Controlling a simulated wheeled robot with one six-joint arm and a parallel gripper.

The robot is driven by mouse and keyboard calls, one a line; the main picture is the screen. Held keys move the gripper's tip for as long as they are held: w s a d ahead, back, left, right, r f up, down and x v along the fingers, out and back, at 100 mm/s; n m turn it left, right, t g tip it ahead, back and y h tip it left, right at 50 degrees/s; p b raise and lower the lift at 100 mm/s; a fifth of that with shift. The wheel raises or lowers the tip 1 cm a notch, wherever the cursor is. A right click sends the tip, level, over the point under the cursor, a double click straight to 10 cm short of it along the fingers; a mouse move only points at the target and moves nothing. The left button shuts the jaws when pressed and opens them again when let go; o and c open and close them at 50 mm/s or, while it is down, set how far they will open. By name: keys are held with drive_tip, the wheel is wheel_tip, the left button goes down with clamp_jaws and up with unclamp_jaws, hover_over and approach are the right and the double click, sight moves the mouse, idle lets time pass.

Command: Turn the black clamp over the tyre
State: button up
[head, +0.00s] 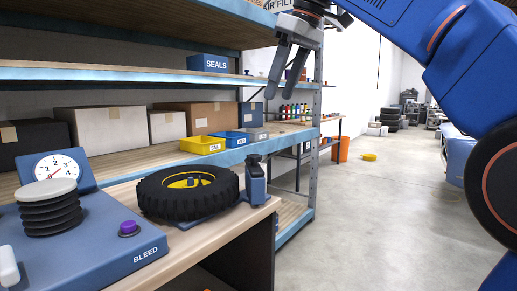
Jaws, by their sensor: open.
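A black tyre (187,207) with a yellow hub (180,183) lies flat on a blue plate on the wooden bench. A blue-grey post (256,187) stands upright just right of the tyre. A small dark piece (253,159) sits on top of the post; it looks like the black clamp, and in this view it does not reach across the tyre. My gripper (283,88) is open and empty, fingers pointing down, higher in the picture than the tyre and post and apart from both.
A blue device with a gauge (57,168), black bellows (50,210) and a purple button (128,228) marked BLEED stands left of the tyre. Behind are shelves with boxes (98,129), a yellow tray (202,145) and a blue tray (236,139).

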approach(255, 155)
drive_tip(key=x, duration=0.7)
drive_tip(key=shift+a+f, duration=0.1)
drive_tip(key=shift+f, duration=0.2)
clamp_jaws()
